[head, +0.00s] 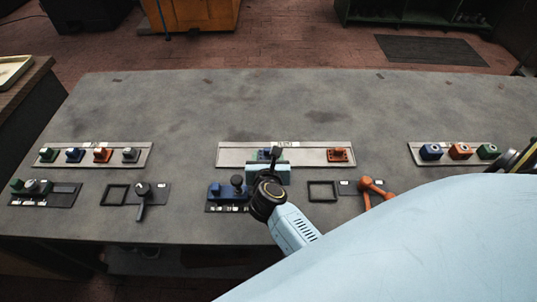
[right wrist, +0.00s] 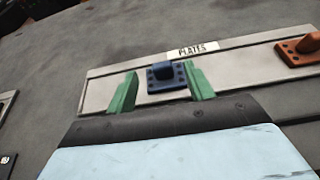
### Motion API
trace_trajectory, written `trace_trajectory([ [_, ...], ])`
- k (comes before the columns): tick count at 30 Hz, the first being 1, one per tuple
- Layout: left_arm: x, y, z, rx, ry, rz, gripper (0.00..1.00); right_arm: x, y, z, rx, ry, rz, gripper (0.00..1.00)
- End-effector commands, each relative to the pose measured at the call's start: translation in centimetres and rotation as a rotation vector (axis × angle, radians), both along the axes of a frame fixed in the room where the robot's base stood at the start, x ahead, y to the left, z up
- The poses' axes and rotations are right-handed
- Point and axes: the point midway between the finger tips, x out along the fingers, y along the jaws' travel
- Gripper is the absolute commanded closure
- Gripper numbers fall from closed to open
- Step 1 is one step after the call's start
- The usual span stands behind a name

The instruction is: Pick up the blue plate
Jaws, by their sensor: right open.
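The blue plate (right wrist: 168,83) is a small dark-blue square with a raised blue grip and holes. It sits in the pale tray labelled PLATES (right wrist: 98,95). In the right wrist view, my right gripper (right wrist: 162,76) is open, with one green finger on each side of the plate's grip. I cannot tell whether the fingers touch the plate. In the head view, my right gripper (head: 267,157) is over the left part of the middle tray (head: 305,153) and hides most of the blue plate. My left gripper is not in view.
An orange plate (head: 338,155) sits at the tray's right end. In front are a dark block with blue parts (head: 216,191), a black square frame (head: 322,191) and an orange lever (head: 375,190). Other trays stand left (head: 140,161) and right (head: 418,147). The table's back is clear.

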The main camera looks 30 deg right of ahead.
Motion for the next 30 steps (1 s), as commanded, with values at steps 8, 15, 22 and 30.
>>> trace_trajectory([
  [8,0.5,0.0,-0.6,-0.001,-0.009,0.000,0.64,3.0,-2.1,-1.9,-0.004,-0.001,0.001,0.47],
  [15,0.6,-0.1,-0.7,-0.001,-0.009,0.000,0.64,3.4,-2.4,-2.1,-0.001,-0.001,0.001,0.47],
  [22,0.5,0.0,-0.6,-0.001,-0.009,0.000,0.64,3.4,-2.4,-2.1,-0.001,-0.001,0.001,0.67],
  [30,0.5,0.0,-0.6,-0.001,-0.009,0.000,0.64,3.4,-2.4,-2.1,-0.001,-0.001,0.001,1.00],
])
